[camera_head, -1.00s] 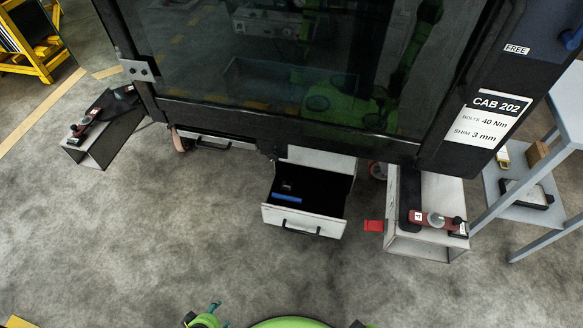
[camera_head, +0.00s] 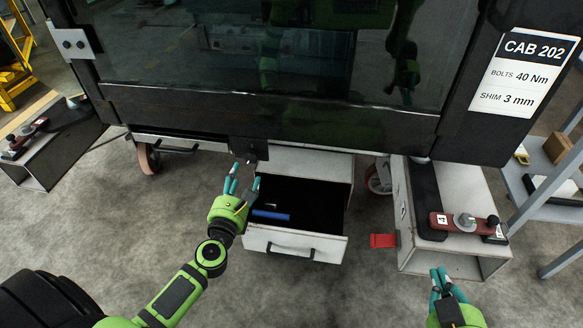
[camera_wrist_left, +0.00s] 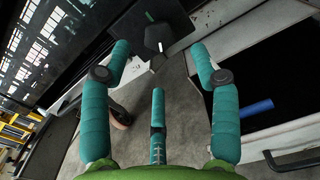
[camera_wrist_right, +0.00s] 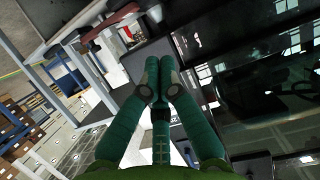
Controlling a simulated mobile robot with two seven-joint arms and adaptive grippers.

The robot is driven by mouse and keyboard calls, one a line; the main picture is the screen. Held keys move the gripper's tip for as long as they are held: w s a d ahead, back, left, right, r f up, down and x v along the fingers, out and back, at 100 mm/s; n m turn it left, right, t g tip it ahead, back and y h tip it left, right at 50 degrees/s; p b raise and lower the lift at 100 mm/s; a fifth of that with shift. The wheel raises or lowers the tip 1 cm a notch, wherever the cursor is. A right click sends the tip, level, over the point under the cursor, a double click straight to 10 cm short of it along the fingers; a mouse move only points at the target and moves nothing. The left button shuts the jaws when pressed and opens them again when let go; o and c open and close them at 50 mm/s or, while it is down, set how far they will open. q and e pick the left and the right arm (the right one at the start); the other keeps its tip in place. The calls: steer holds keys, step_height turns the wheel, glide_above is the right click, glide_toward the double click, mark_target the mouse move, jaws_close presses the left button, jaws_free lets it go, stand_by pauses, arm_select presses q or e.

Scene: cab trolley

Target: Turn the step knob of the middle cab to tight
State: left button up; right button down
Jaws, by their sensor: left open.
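The cab (camera_head: 270,60) fills the upper head view, with a "CAB 202" label (camera_head: 522,72) at its right corner. Under its lower edge hangs a dark bracket with a small dark knob (camera_head: 250,155). In the left wrist view a dark plate (camera_wrist_left: 150,35) with a small knob-like part lies just beyond the fingertips; its setting cannot be read. My left gripper (camera_head: 240,174) is open, empty, just below the bracket and not visibly touching it. My right gripper (camera_head: 437,273) has its fingers together, empty, in front of the right white support; its wrist view shows this too (camera_wrist_right: 159,65).
An open drawer (camera_head: 300,243) with a blue item (camera_head: 270,215) inside is right beside my left gripper. A red tab (camera_head: 383,241) sits beside the right support (camera_head: 455,258), which carries a red-brown clamp (camera_head: 465,222). A grey shelf stands far right.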

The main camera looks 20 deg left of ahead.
arm_select(q)
steer(key=x, duration=0.6)
steer(key=shift+w+a, duration=0.1)
steer(key=shift+w, duration=0.2)
steer(key=c, duration=1.1)
steer(key=o, duration=1.1)
arm_select(e)
steer(key=r, duration=0.1)
steer(key=a+r+t, duration=0.1)
steer(key=w+r+t+y, duration=0.1)
steer(key=shift+a+r, duration=0.2)
steer(key=shift+r, duration=0.2)
arm_select(q)
steer(key=shift+s, duration=0.1)
glide_toward(250, 160)
steer(key=v, duration=0.3)
steer(key=shift+s+a, duration=0.1)
steer(key=shift+s, duration=0.05)
